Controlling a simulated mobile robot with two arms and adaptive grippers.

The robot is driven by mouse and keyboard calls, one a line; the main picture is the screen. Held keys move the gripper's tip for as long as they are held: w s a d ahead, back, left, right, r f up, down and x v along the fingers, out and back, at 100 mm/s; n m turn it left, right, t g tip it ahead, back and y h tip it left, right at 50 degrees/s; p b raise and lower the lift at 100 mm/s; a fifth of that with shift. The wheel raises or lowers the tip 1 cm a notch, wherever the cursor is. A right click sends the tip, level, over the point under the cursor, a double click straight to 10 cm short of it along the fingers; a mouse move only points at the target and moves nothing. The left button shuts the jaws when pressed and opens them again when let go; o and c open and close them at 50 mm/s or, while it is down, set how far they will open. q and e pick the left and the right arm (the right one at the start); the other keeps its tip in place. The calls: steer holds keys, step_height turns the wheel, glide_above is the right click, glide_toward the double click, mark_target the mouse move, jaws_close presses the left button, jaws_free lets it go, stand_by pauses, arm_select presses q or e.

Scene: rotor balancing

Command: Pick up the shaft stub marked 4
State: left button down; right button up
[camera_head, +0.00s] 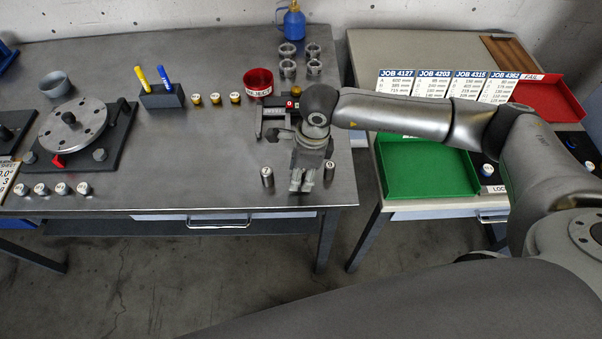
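Two small grey metal cylinders with pale marked tops, which look like the shaft stubs, stand upright near the front right edge of the left table. One stub (267,176) is left of my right gripper (301,184), and the other stub (329,171) is just right of it. The marks are too small to read, so I cannot tell which is the 4. My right gripper points down between them, its fingers close together. Whether they hold anything is unclear. My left gripper is out of view.
A balancing rotor (72,124) stands on the left table (215,160), with several small weights around it. A red reject cup (258,82) and several metal rings (287,50) are behind. A green tray (428,167) and red tray (548,98) sit on the right table.

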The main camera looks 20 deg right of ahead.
jaws_close()
steer(key=shift+r, duration=0.1)
